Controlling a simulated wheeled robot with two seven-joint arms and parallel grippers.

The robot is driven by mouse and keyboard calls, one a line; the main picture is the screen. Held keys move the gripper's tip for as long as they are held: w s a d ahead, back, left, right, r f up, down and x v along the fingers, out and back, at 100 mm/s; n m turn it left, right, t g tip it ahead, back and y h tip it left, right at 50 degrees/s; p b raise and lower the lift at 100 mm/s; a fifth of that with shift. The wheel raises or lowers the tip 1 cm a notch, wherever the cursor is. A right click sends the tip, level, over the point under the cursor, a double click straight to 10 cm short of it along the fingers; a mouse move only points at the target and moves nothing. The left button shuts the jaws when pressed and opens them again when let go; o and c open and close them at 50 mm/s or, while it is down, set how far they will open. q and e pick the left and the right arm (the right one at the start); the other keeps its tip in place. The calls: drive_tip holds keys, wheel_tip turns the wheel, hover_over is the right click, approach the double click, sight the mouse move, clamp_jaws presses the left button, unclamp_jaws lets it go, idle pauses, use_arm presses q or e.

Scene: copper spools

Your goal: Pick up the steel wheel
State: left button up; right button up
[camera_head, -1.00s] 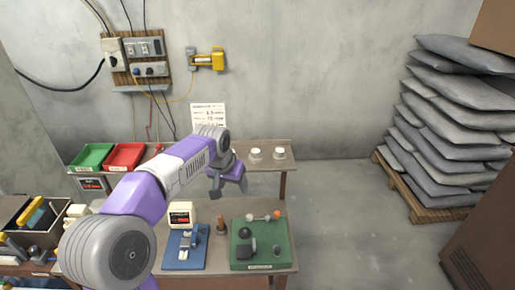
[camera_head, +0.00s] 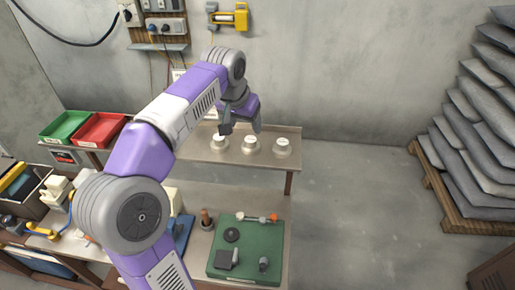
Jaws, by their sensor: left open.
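Three pale metallic round pieces stand in a row on the back table (camera_head: 200,151): a left one (camera_head: 221,143), a middle one (camera_head: 250,146) and a right one (camera_head: 282,148). They look like stepped wheels or spools with white tops. I cannot tell for sure which is the steel wheel. My left gripper (camera_head: 241,128) is open, pointing down, above or just behind the left and middle pieces. Its fingers partly overlap the left piece; contact is unclear. My right gripper is not in view.
The front table carries a green mat (camera_head: 213,268) with a dark disc (camera_head: 231,235) and small parts, and a brown peg (camera_head: 206,218) beside it. Red (camera_head: 98,130) and green (camera_head: 64,126) bins stand at the left. Stacked sacks (camera_head: 480,130) fill the right; floor between is clear.

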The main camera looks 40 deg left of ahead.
sight(251, 139)
use_arm(q)
drive_tip(key=w+f, duration=0.2)
drive_tip(key=f, duration=0.1)
drive_tip(key=shift+w+b, duration=0.1)
drive_tip(key=shift+b, duration=0.25)
drive_tip(key=shift+a+f, duration=0.2)
drive_tip(key=shift+f, duration=0.45)
drive_tip(key=b+x, duration=0.1)
drive_tip(key=x, duration=0.3)
drive_tip(key=shift+f, duration=0.2)
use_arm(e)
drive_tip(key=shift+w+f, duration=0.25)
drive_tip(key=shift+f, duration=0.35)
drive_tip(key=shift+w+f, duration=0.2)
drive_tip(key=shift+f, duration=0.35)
use_arm(q)
drive_tip(key=shift+c, duration=0.2)
drive_tip(key=c, duration=1.2)
